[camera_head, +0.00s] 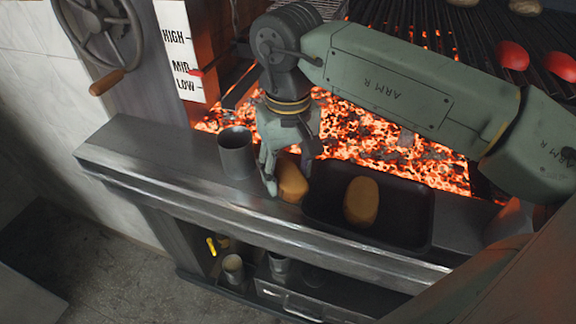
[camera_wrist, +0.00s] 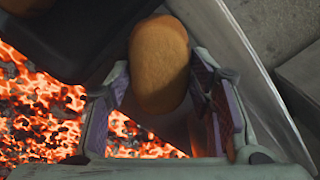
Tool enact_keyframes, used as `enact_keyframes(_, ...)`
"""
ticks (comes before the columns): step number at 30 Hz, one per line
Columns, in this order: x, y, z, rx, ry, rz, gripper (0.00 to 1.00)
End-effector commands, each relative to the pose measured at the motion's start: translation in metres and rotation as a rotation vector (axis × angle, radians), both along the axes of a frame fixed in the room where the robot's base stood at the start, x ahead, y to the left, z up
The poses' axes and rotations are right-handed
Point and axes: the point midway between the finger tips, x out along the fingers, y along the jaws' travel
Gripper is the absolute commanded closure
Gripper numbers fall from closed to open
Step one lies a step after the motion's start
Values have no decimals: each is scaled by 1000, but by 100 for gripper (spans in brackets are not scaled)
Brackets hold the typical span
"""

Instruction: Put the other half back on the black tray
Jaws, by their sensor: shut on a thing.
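A tan-brown half (camera_head: 291,180), like a bread half, is between the fingers of my gripper (camera_head: 287,176), at the left end of the black tray (camera_head: 415,225). In the wrist view the held half (camera_wrist: 160,62) sits between both finger pads, with the dark tray (camera_wrist: 75,40) behind it to the left. My gripper is shut on it. I cannot tell whether it touches the tray rim or the ledge. The other tan half (camera_head: 361,202) lies in the middle of the tray. My fingers partly hide the held half.
A metal cup (camera_head: 236,153) stands on the steel ledge (camera_head: 150,150) left of my gripper. Glowing coals (camera_head: 400,140) lie just behind the ledge. Red items (camera_head: 511,55) lie on the grill bars at upper right. Cups (camera_head: 233,267) stand on a lower shelf.

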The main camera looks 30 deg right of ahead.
Motion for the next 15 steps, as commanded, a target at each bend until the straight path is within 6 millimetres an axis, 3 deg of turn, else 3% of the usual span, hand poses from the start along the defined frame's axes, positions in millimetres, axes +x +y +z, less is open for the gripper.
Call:
enact_keyframes(11, 0, 0, -6, 1, -1, 0, 73)
enact_keyframes(12, 0, 0, -4, 0, -1, 0, 49)
enact_keyframes(15, 0, 0, -4, 0, 0, 0, 42)
